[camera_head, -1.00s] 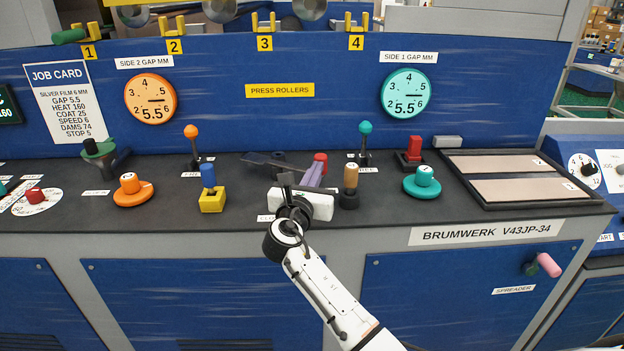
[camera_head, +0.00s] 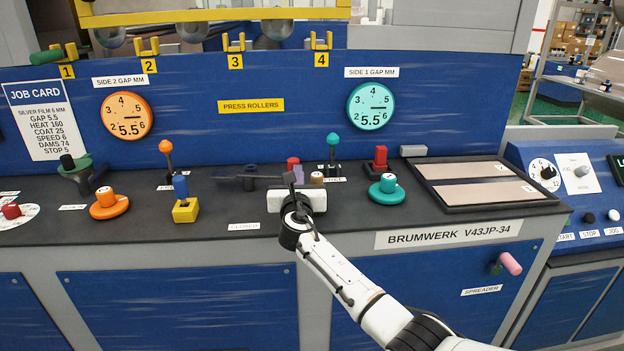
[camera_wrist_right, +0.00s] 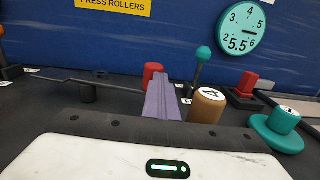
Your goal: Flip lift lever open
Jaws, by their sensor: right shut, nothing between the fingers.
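A long dark flat lever (camera_head: 232,178) lies over the black console top on a short dark post. I take it for the lift lever, but no label on it is readable. In the right wrist view the lever (camera_wrist_right: 62,77) runs across the left side on its post. My right gripper (camera_head: 293,170) reaches over the console just right of the lever. Its purple fingers (camera_wrist_right: 163,98) are shut together with nothing between them. The gripper hides the lever's right end, so I cannot tell if they touch. A "CLOSED" label (camera_head: 244,227) lies in front. My left gripper is not in view.
A wood-coloured knob (camera_wrist_right: 207,105) stands close right of the fingers, and a red knob (camera_wrist_right: 152,74) just behind them. A teal-ball lever (camera_head: 333,145), a teal knob (camera_head: 386,190) and a yellow-based blue switch (camera_head: 184,208) stand nearby. The blue wall rises behind.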

